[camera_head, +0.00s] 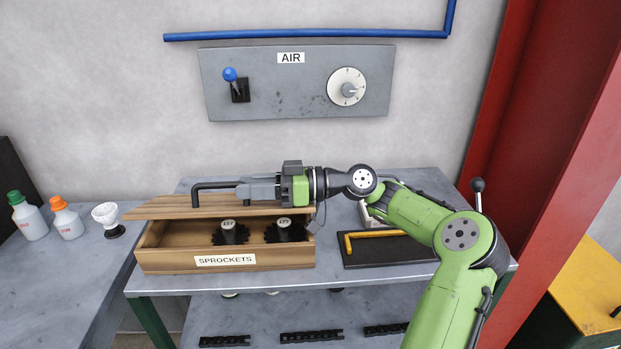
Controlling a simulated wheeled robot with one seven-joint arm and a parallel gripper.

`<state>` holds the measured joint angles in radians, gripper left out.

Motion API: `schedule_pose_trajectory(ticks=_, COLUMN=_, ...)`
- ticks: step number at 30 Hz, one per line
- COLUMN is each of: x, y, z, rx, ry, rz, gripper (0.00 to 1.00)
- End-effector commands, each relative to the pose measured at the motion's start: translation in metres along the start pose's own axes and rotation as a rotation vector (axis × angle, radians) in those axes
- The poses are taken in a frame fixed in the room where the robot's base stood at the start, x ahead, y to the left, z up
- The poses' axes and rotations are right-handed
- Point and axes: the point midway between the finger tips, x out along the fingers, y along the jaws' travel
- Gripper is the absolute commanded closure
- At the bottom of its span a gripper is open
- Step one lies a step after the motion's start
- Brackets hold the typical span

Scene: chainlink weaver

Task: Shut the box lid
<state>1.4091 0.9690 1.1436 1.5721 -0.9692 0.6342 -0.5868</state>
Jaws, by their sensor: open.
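The wooden box (180,259) labelled SPROCKETS stands on the grey table. Its slatted wooden lid (160,208) is above the back part of the box, leaving the front open. Its exact tilt is hard to judge. Two dark toothed sprockets (230,234) and (285,231) with pale labelled tops show inside. A black bar handle (208,186) rises from the lid. My gripper (244,190) is open and lies low over the lid, pointing left, at the handle's right part. It hides that part, so whether the fingers touch the bar is unclear.
A black tray (390,253) with a yellow bent tool is right of the box. Two bottles (27,216) and (66,218) and a white cup-like piece (108,219) stand left. The AIR panel (300,110) is on the wall behind. A red post (540,120) rises at right.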

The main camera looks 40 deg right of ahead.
Motion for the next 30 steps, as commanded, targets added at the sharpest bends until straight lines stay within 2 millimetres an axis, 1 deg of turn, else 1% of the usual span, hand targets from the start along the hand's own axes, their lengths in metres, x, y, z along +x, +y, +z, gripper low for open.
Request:
schedule_pose_trajectory(ticks=1, x=-0.016, y=0.0, z=-0.004, rx=-0.001, ry=0.004, rz=0.007, gripper=0.6)
schedule_pose_trajectory(ticks=9, x=-0.097, y=0.001, z=-0.005, rx=-0.001, ry=0.013, rz=0.03, gripper=0.6)
schedule_pose_trajectory(ticks=12, x=-0.122, y=0.001, z=-0.006, rx=-0.002, ry=0.015, rz=0.034, gripper=0.6)
schedule_pose_trajectory(ticks=15, x=-0.142, y=0.001, z=-0.005, rx=-0.002, ry=0.017, rz=0.038, gripper=0.6)
schedule_pose_trajectory(ticks=19, x=-0.154, y=0.001, z=-0.003, rx=0.0, ry=0.014, rz=0.04, gripper=0.6)
schedule_pose_trajectory(ticks=26, x=-0.156, y=0.001, z=-0.002, rx=0.0, ry=0.013, rz=0.04, gripper=0.6)
schedule_pose_trajectory(ticks=27, x=-0.156, y=0.001, z=-0.001, rx=0.0, ry=0.013, rz=0.04, gripper=0.63)
schedule_pose_trajectory(ticks=29, x=-0.156, y=0.001, z=-0.001, rx=0.0, ry=0.013, rz=0.041, gripper=0.72)
schedule_pose_trajectory(ticks=30, x=-0.156, y=0.001, z=-0.001, rx=0.0, ry=0.013, rz=0.041, gripper=0.78)
